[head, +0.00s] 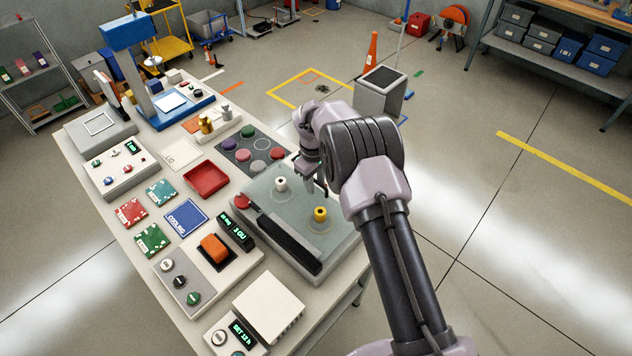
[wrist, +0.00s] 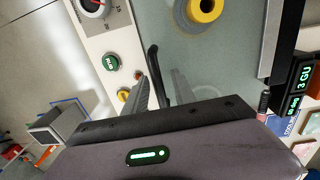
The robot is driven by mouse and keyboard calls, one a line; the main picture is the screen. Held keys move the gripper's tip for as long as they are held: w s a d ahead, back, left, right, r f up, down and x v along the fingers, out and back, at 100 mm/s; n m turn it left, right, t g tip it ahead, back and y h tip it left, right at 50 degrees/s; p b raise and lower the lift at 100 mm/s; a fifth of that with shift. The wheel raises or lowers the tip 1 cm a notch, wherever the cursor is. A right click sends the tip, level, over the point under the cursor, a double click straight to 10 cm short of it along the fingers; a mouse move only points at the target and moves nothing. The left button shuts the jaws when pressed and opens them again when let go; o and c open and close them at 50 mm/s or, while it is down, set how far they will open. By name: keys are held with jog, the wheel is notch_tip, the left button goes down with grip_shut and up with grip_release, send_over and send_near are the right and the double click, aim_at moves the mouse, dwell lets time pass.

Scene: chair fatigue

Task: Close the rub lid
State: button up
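The rub lid (head: 268,192) looks like a clear greenish panel over a grey rub unit on the bench; I cannot tell its exact angle. A white-topped post (head: 281,184) and a yellow-topped post (head: 320,214) show in its area. A black bar (head: 287,243) runs along its near-left side. In the wrist view the panel (wrist: 215,65) fills the upper middle, with a yellow ring (wrist: 205,10). A curved black handle (wrist: 154,62) reaches between my fingers. My gripper (wrist: 160,75) is open around it, fingers apart; contact is unclear. My gripper also shows at the unit's far edge (head: 319,187).
A control panel with a green button (wrist: 109,62) lies beside the handle. The bench also holds a red tray (head: 206,179), an orange switch (head: 214,248), a white box (head: 268,307) and coloured cards. A grey bin (head: 380,95) stands on the floor behind my arm.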

notch_tip(320, 180, up, 17)
jog(key=p, duration=0.2)
jog(key=shift+s+a+r, duration=0.2)
jog(key=shift+s+a, duration=0.15)
jog(key=shift+s, duration=0.05)
jog(key=s+d+r+m+t+y+b, duration=0.1)
jog(key=s+d+r+m+b, duration=0.3)
jog(key=s, duration=0.3)
jog(key=s+d+r+m+t+y+b, duration=0.1)
jog(key=s+d+r+m+t+b, duration=0.15)
jog(key=s+d+r+b, duration=0.35)
jog(key=s+d+f+m+t+b, duration=0.1)
jog(key=s+f+m+b, duration=0.3)
jog(key=s, duration=0.7)
jog(key=s+d+f+m+t+b, duration=0.1)
jog(key=s+d+f+m+b, duration=0.1)
jog(key=s+f+m+b, duration=0.2)
jog(key=s+f, duration=0.3)
jog(key=s, duration=0.4)
jog(key=shift+s+d, duration=0.2)
jog(key=shift+s, duration=0.05)
